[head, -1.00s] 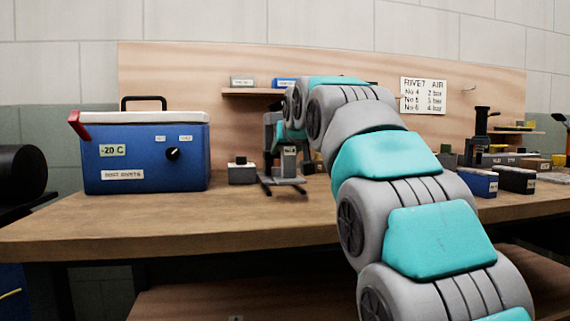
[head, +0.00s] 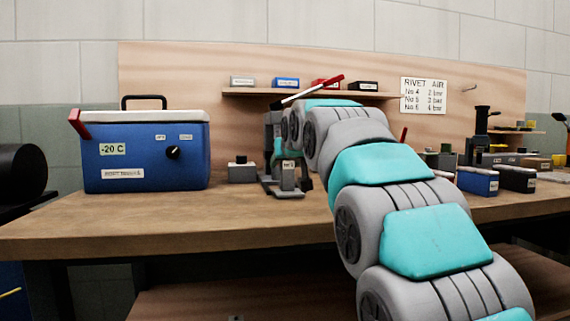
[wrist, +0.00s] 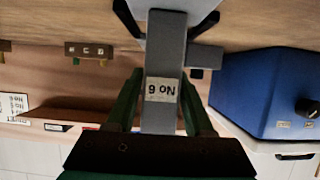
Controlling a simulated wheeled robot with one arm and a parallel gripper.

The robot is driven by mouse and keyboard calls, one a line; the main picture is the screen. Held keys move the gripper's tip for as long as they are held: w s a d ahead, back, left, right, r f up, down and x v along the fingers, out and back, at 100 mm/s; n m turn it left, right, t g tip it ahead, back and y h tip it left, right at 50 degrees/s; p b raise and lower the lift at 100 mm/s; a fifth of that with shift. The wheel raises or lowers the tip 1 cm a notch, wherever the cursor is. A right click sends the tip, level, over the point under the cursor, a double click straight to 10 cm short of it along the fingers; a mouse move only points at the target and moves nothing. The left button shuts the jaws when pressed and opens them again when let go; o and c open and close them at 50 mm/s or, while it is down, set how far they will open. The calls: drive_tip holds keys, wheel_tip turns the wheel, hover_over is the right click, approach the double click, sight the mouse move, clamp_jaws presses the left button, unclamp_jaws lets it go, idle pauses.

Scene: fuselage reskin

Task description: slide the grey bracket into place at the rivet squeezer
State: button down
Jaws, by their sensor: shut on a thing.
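The grey bracket (wrist: 162,60) is a long grey bar labelled "No 6", upside down in the wrist view. My gripper (wrist: 165,22) straddles it with green finger links and dark tips, shut on it. In the head view the bracket (head: 288,178) sits low, just above or on the bench; I cannot tell which. My gripper (head: 288,186) shows there only in part, as my arm hides much of it. The rivet squeezer appears to be the grey upright (head: 272,128) with a red-tipped lever (head: 320,88), right behind the bracket. Contact between them cannot be made out.
A blue cooler (head: 150,155) marked "-20 C" stands left on the bench (head: 120,222). A small grey box (head: 242,172) sits between it and the bracket. Small bins line the shelf (head: 370,95) behind. Blue (head: 478,181) and black (head: 516,179) bins stand right. The bench front is clear.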

drive_tip(key=shift+c, duration=1.4)
unclamp_jaws()
drive_tip(key=shift+f, duration=0.1)
drive_tip(key=shift+r, duration=0.2)
drive_tip(key=v, duration=1.2)
drive_tip(key=shift+s, duration=0.1)
